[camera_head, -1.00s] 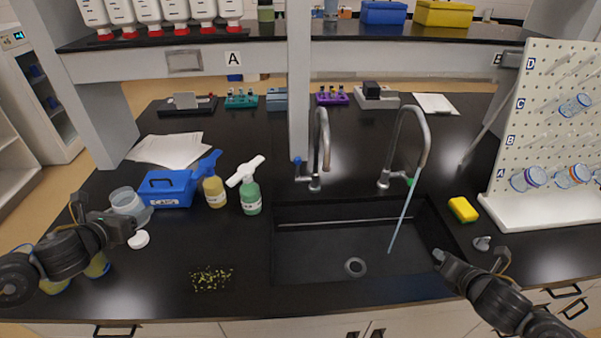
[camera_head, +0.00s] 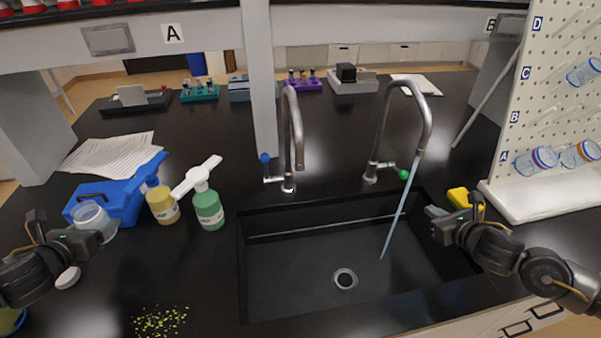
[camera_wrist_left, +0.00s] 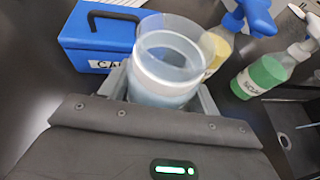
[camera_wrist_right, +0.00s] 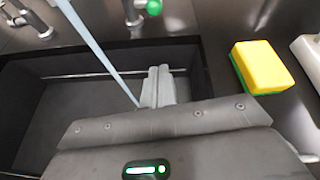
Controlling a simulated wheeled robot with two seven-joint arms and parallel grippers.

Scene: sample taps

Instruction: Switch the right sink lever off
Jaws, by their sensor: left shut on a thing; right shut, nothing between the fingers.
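The right tap (camera_head: 382,125) is a curved metal spout with a green-ended lever (camera_head: 404,174) at its base, on its right side. A stream of water (camera_head: 400,215) runs from the spout into the black sink (camera_head: 300,285). The green lever end also shows at the top of the right wrist view (camera_wrist_right: 154,7). My right gripper (camera_head: 432,212) is shut and empty over the sink's right side, below and right of the lever, apart from it. My left gripper (camera_head: 95,240) is shut on a clear jar (camera_wrist_left: 168,65) at the far left.
The left tap (camera_head: 290,130) has a blue-ended lever and no visible water. A yellow sponge (camera_wrist_right: 262,66) lies right of the sink. Spray bottles (camera_head: 208,205) and a blue box (camera_head: 120,200) stand left. A pegboard rack (camera_head: 545,110) stands right.

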